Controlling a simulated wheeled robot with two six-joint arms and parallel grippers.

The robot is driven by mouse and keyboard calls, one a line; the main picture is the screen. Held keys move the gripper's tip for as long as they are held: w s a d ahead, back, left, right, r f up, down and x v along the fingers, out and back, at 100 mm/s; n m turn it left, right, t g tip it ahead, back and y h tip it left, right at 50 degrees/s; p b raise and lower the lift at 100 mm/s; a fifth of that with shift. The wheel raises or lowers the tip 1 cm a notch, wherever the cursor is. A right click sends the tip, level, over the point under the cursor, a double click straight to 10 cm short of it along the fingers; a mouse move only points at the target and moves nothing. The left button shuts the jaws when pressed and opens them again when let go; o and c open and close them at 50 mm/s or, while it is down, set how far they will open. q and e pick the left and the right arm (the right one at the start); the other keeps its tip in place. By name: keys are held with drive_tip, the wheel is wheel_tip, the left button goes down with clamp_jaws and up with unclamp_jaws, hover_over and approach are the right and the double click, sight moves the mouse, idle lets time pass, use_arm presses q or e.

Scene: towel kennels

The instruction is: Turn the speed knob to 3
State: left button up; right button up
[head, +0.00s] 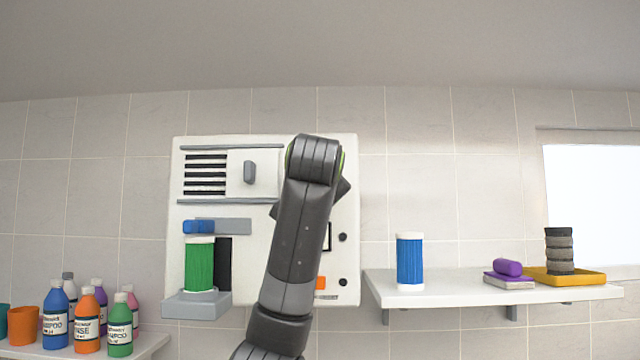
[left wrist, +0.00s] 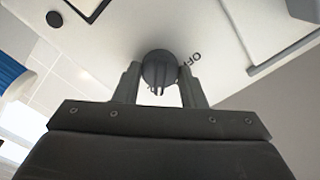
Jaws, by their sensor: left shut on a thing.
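The speed knob (left wrist: 158,66) is a round dark grey knob on a white panel in the left wrist view. My left gripper (left wrist: 160,88) has one finger on each side of it and is shut on it. Printing beside the knob reads "OFF", upside down in this view; other marks are mostly hidden, so I cannot tell the setting. In the head view the white wall machine (head: 215,145) stands behind my left arm, which hides the knob and the gripper fingers. My right gripper is in neither view.
A green roll (head: 200,265) stands on the machine's grey ledge. A white shelf (head: 450,292) at right holds a blue roll (head: 410,262), purple items and a yellow tray (head: 590,277) with a dark stack. Several bottles (head: 88,322) stand at lower left.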

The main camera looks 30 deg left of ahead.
use_arm(q)
drive_tip(key=shift+f+m, duration=0.2)
drive_tip(key=shift+m, duration=7.2)
drive_tip(key=o, duration=1)
drive_tip(key=shift+b, duration=0.3)
drive_tip(key=shift+b+v, duration=4.7)
drive_tip(key=shift+v, duration=3.95)
